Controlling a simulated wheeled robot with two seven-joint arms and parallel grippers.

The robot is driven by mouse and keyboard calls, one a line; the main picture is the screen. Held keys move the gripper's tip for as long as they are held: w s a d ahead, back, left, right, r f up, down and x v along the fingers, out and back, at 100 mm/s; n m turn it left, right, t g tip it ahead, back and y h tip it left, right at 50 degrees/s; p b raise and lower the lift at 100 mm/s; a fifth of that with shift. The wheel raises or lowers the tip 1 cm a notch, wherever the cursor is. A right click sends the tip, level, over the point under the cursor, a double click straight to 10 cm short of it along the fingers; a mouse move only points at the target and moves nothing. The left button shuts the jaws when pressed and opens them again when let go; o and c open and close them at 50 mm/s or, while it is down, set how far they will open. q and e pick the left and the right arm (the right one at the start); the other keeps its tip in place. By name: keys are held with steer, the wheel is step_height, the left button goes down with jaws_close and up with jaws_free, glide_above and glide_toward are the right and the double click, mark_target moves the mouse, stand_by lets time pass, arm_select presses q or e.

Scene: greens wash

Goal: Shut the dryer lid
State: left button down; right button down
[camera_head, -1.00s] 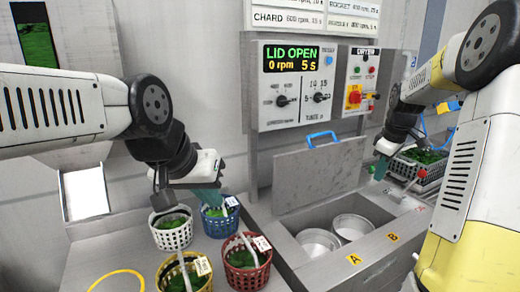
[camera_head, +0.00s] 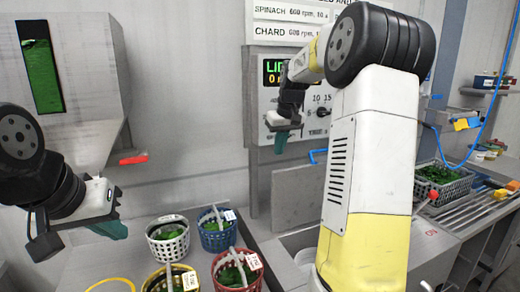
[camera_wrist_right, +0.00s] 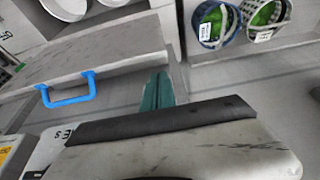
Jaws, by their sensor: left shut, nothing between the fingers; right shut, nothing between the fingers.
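The grey dryer lid (camera_head: 298,198) stands open, upright behind the tub, partly hidden by my right arm. The lid (camera_wrist_right: 110,62) also shows in the right wrist view with its blue handle (camera_wrist_right: 68,92) on the edge. The dryer body (camera_head: 300,241) is mostly hidden behind my right arm; white drums (camera_wrist_right: 65,8) show at the top of the wrist view. My right gripper (camera_head: 281,143) is shut and empty, above and behind the lid in front of the control panel; its green fingers (camera_wrist_right: 157,92) are beside the handle, apart from it. My left gripper (camera_head: 112,230) is shut and empty at the left.
Several baskets of greens stand on the counter: white (camera_head: 167,240), blue (camera_head: 215,236), red (camera_head: 235,272). A grey basket (camera_head: 442,181) sits on the rack at right. The control panel (camera_head: 290,95) is close behind my right gripper.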

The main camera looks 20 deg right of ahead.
steer(key=x, duration=0.7)
steer(key=shift+f, duration=0.2)
steer(key=shift+d, duration=0.1)
